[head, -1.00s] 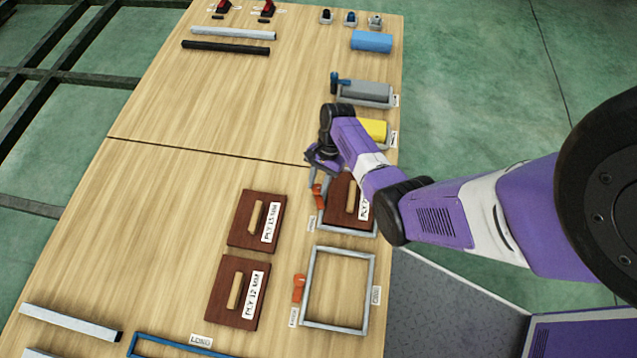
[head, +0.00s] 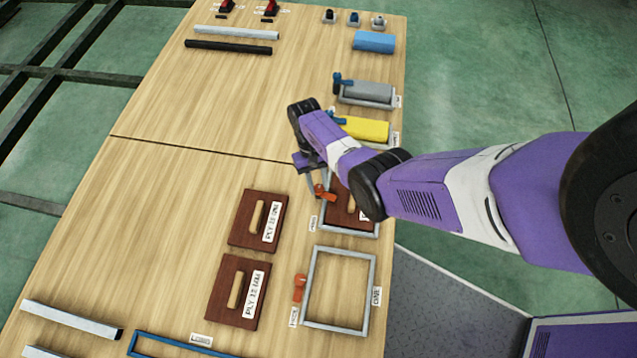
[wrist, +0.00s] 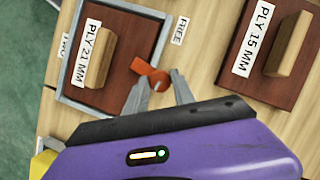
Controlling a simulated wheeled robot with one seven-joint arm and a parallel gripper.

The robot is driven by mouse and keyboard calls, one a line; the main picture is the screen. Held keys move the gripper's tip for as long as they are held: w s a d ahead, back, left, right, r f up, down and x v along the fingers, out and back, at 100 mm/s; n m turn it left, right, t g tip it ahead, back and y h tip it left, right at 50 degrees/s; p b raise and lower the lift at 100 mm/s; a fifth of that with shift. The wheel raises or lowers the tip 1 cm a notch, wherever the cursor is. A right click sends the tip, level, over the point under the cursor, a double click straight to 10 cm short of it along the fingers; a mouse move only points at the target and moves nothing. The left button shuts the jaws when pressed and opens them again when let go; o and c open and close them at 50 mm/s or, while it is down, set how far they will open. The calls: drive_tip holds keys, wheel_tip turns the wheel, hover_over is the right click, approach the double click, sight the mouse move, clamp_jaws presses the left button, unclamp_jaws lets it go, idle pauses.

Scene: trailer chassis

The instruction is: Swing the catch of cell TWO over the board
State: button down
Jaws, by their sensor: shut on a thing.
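The cell TWO frame (wrist: 161,38) is a grey rectangle holding the dark red-brown board PLY 21 MM (wrist: 130,45), which has a light wooden handle. In the head view my arm partly hides this board (head: 340,205). The orange catch (wrist: 146,70) sits at the frame's side. It lies across the frame wall, its free end over the board's edge. My gripper (wrist: 160,82) is shut on the catch, a grey finger on either side of its round part. In the head view the catch (head: 326,193) points right, toward the board, below my gripper (head: 313,182).
A FREE label (wrist: 180,30) lies beside the catch. Boards PLY 15 MM (head: 244,232) and PLY 12 MM (head: 224,300) lie to the left. An empty grey frame (head: 371,290) with its own orange catch (head: 299,288) is nearer.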

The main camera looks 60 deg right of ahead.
drive_tip(key=shift+n+h, duration=0.4)
drive_tip(key=shift+n, duration=0.9)
drive_tip(key=shift+a, duration=0.1)
drive_tip(key=c, duration=1.1)
unclamp_jaws()
drive_tip(key=shift+g, duration=0.3)
drive_tip(key=p+v, duration=0.2)
drive_tip(key=v, duration=0.5)
drive_tip(key=shift+w+r, duration=0.15)
drive_tip(key=shift+r, duration=0.25)
drive_tip(key=shift+w, duration=0.1)
